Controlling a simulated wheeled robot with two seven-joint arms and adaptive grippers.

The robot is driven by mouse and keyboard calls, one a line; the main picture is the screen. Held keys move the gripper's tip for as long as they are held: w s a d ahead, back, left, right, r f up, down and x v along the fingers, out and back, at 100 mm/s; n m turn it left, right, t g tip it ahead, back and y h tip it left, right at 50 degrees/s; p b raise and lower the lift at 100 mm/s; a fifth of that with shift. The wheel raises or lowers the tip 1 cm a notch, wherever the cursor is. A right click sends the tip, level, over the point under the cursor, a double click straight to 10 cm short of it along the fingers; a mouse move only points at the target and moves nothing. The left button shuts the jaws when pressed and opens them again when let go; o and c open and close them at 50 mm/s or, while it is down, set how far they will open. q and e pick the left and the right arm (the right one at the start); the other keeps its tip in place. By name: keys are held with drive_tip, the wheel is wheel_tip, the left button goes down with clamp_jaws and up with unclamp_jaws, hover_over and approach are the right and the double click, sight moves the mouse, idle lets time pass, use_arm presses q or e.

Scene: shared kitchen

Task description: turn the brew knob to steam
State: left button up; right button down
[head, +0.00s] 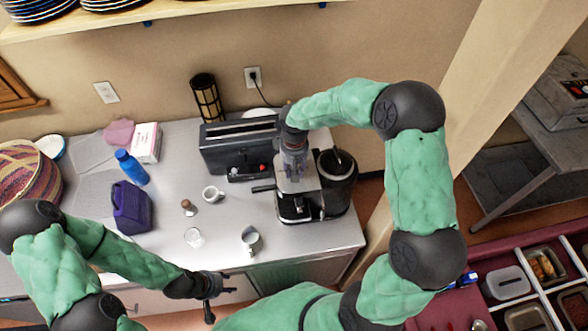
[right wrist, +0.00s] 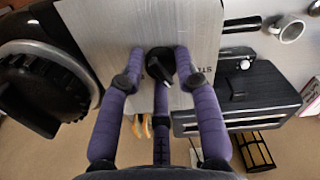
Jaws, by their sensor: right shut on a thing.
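The coffee machine (head: 296,208) stands at the right end of the counter, silver and black. Its silver panel (right wrist: 120,30) fills the upper middle of the right wrist view, with partly hidden dark lettering beside the knob. The black brew knob (right wrist: 160,62) sits on this panel. My right gripper (right wrist: 160,75) is shut on the knob, its purple fingers on either side of it. In the head view my right gripper (head: 292,160) is over the machine and hides the knob. My left gripper (head: 222,298) is empty in front of the counter edge, fingers spread.
A black toaster (head: 240,150) stands left of the machine, a black round container (head: 337,180) right of it. A shelf (head: 180,14) with plates hangs above.

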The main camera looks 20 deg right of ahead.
drive_tip(key=n, duration=0.3)
drive_tip(key=shift+s+f+n, duration=0.3)
drive_tip(key=shift+n, duration=1.8)
drive_tip(key=c, duration=0.9)
unclamp_jaws()
drive_tip(key=shift+d+r, duration=0.1)
drive_tip(key=shift+d, duration=0.05)
drive_tip(key=shift+w, duration=0.1)
drive_tip(key=shift+w+r, duration=0.1)
drive_tip(key=shift+r, duration=0.4)
wheel_tip(320, 180, up, 11)
drive_tip(key=shift+f, duration=0.1)
